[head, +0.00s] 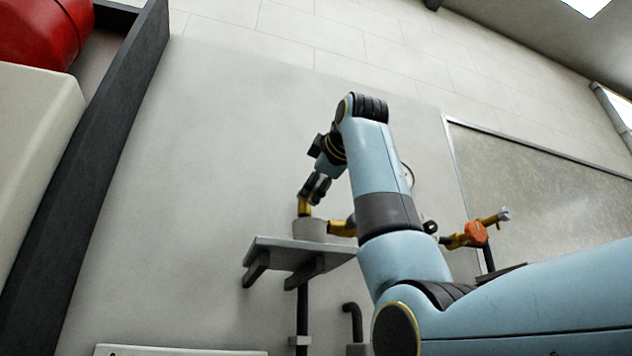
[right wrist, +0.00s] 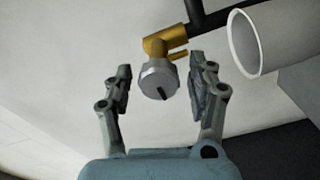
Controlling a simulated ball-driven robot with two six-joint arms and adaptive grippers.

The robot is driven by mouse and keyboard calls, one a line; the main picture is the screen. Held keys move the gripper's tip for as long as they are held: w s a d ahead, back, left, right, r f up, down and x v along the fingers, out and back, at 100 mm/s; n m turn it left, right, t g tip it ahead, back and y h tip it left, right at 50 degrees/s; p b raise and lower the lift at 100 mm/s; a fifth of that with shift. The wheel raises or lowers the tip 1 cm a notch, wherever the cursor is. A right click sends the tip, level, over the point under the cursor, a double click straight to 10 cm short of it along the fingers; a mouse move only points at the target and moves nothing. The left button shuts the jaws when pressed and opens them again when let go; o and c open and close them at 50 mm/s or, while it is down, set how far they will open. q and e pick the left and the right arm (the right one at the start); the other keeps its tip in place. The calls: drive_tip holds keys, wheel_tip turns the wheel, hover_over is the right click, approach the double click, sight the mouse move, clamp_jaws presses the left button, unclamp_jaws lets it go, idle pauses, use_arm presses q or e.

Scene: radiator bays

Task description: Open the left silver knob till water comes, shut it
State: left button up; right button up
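A silver knob (right wrist: 158,80) with a dark slot on its face sits on a brass valve body (right wrist: 166,43) in the right wrist view. My right gripper (right wrist: 163,78) is open, with one finger on each side of the knob and visible gaps between. In the head view my right gripper (head: 318,188) is just above a brass fitting (head: 304,207) over the shelf; the knob cannot be made out there. No water shows. My left gripper is not in view.
A pale cup (head: 310,229) stands on a grey wall shelf (head: 290,247) below the fitting; its open rim shows in the right wrist view (right wrist: 233,45). An orange-handled brass valve (head: 476,233) is to the right. A dark upright panel (head: 95,150) stands left.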

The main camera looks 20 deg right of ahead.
drive_tip(key=shift+s, duration=0.15)
drive_tip(key=s, duration=1.1)
drive_tip(key=shift+s+d, duration=0.2)
drive_tip(key=shift+s, duration=0.2)
